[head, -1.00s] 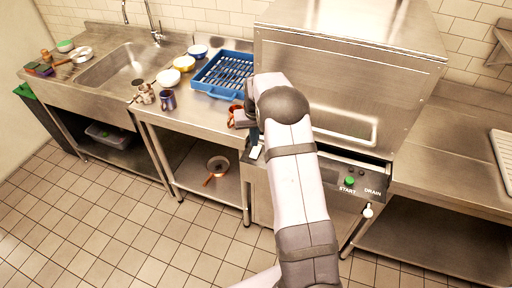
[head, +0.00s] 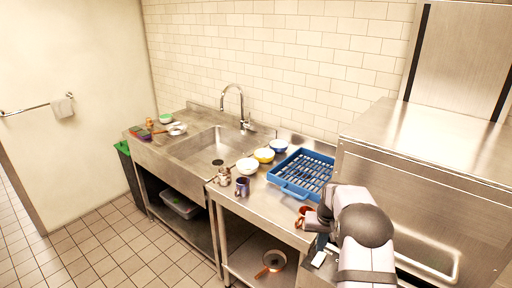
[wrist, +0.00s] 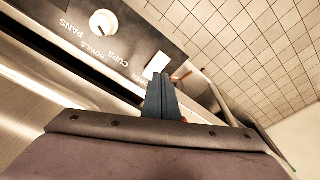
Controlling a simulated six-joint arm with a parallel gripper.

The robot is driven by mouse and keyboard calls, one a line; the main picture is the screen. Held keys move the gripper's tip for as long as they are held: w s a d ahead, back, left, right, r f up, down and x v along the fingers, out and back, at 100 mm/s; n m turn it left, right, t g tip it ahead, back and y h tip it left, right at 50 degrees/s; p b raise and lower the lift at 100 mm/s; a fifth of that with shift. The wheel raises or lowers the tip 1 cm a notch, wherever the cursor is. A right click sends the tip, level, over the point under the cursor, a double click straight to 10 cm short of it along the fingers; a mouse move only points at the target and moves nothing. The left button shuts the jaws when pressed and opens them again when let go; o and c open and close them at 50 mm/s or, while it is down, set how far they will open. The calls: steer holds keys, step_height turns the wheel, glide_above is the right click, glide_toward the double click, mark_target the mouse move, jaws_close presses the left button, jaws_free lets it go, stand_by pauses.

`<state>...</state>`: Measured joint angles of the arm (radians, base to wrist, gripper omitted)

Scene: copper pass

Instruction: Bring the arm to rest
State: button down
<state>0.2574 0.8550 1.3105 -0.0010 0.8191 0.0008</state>
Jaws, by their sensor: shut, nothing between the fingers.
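My gripper (head: 319,244) is shut and empty, pointing down at the front edge of the counter, beside the dishwasher's left end. In the wrist view its closed dark fingers (wrist: 162,100) stand in front of the dishwasher's control panel (wrist: 110,45), which has a white knob, a white switch and the words PANS, BOWLS and CUPS. A red-brown cup (head: 304,211) is on the counter just behind the gripper, partly hidden by my arm. I cannot tell whether they touch.
The sink (head: 212,150) is further left. The steel dishwasher (head: 420,195) stands at right. A pan (head: 272,262) is on the lower shelf.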

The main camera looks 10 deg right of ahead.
steer(key=s+a+f+g, duration=0.2)
steer(key=s+a+f, duration=0.1)
steer(key=s, duration=0.6)
steer(key=s+a+f+g, duration=0.2)
steer(key=s+f, duration=0.1)
steer(key=s, duration=0.6)
steer(key=s+a+r+n, duration=0.1)
steer(key=s+a+r, duration=0.2)
steer(key=s, duration=0.5)
steer(key=s+a+r+n, duration=0.1)
steer(key=s+a+r, duration=0.25)
steer(key=s, duration=0.45)
step_height(320, 180, up, 5)
steer(key=w+a+n+t, duration=0.1)
steer(key=w+a+t, duration=0.1)
steer(key=shift+a+r, duration=0.2)
steer(key=shift+a, duration=0.15)
